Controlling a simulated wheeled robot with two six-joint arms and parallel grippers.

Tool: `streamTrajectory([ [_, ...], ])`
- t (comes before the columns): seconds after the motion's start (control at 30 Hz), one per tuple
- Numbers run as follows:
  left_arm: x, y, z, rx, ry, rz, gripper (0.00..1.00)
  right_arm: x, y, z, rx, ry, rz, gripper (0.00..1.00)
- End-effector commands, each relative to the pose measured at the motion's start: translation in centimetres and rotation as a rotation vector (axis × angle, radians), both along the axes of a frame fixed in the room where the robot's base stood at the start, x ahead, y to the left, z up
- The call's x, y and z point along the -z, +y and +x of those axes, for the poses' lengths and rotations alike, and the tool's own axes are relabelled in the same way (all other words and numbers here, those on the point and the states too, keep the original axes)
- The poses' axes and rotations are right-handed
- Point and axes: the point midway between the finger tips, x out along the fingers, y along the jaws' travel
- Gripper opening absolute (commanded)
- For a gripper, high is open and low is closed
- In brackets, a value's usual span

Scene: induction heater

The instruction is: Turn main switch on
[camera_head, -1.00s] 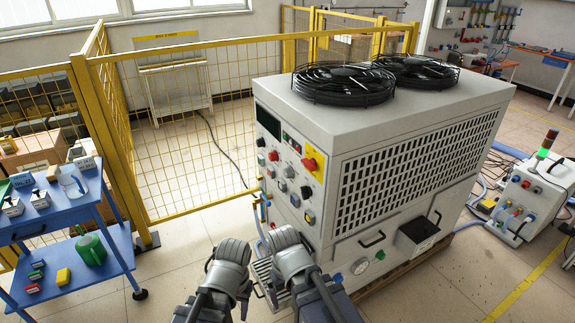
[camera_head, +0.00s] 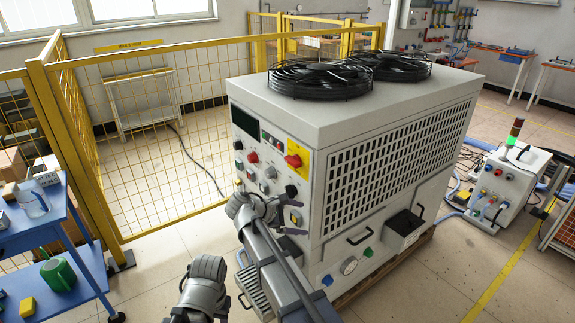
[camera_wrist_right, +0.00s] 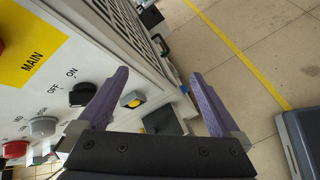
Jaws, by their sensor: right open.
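The main switch (camera_head: 293,161) is a red knob on a yellow plate, high on the control panel of the grey machine. In the right wrist view the yellow plate (camera_wrist_right: 30,62) reads MAIN, and a red knob shows only as a sliver at the left edge. A black knob (camera_wrist_right: 82,94) stands just below it, near OFF and ON labels. My right gripper (camera_head: 280,207) is at the panel, lower than the main switch. Its purple fingers (camera_wrist_right: 159,74) are spread with nothing between them. My left arm shows at the bottom, but its gripper does not.
A yellow mesh fence (camera_head: 150,150) stands behind and left. A blue cart (camera_head: 60,285) is at the far left. A vented side (camera_head: 400,150) and open floor lie to the right.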

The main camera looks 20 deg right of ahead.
Motion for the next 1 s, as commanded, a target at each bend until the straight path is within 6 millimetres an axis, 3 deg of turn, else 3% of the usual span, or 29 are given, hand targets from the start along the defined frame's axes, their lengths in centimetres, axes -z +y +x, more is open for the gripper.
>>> streamTrajectory([
  [0.03, 0.0, 0.0, 0.0, 0.000, 0.000, 0.000, 0.47, -1.9, 1.1, 3.1, -0.074, 0.060, -0.121, 1.00],
  [0.13, 0.0, 0.0, 0.0, 0.000, 0.000, 0.000, 0.47, -5.7, 2.9, 6.2, -0.181, 0.185, -0.349, 1.00],
  [0.3, 0.0, 0.0, 0.0, 0.000, 0.000, 0.000, 0.47, -10.4, 5.8, 9.3, -0.260, 0.339, -0.618, 1.00],
  [0.4, 0.0, 0.0, 0.0, 0.000, 0.000, 0.000, 0.47, -11.8, 6.9, 10.1, -0.274, 0.386, -0.699, 1.00],
  [0.67, 0.0, 0.0, 0.0, 0.000, 0.000, 0.000, 0.47, -12.4, 6.8, 10.3, -0.277, 0.411, -0.734, 1.00],
  [1.0, 0.0, 0.0, 0.0, 0.000, 0.000, 0.000, 0.47, -12.4, 2.2, 11.9, -0.275, 0.410, -0.731, 1.00],
])
